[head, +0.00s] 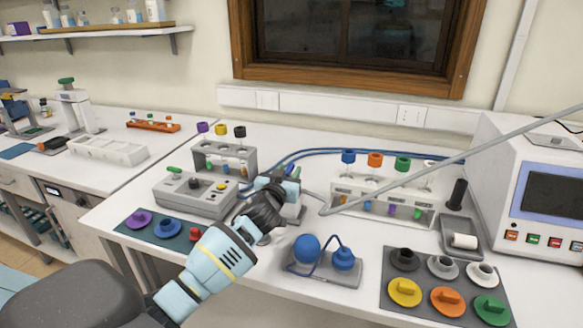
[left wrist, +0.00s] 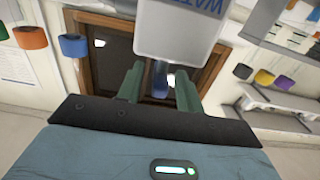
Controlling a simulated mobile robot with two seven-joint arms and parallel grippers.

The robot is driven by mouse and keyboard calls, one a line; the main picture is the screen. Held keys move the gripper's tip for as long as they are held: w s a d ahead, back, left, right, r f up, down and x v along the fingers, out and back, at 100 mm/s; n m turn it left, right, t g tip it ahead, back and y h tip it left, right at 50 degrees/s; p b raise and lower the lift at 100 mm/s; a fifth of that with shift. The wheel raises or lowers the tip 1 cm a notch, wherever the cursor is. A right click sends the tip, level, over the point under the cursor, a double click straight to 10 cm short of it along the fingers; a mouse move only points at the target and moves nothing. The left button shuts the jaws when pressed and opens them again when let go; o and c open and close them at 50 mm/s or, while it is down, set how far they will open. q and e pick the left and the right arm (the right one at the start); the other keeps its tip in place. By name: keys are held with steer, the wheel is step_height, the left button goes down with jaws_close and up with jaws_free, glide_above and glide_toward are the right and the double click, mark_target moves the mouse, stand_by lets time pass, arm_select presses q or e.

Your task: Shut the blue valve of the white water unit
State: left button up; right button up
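The white water unit (left wrist: 178,30) fills the top middle of the left wrist view, with upside-down blue lettering on it. Its blue valve (left wrist: 160,80) sticks out below it. My left gripper (left wrist: 158,88) has its two green fingers apart, one on each side of the blue valve. I see gaps between the fingers and the valve. In the head view my left gripper and wrist cover most of the unit, in the middle of the bench, and the valve is hidden there. My right gripper is in neither view.
A grey box with a rack (head: 195,196) stands left of the gripper. A white rack (head: 383,204) and a grey tube (head: 450,160) are to the right.

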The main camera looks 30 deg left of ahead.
mark_target(291, 165)
arm_select(q)
steer(key=shift+x, duration=1.55)
steer(key=shift+d, duration=0.1)
steer(key=shift+c, duration=0.3)
jaws_close()
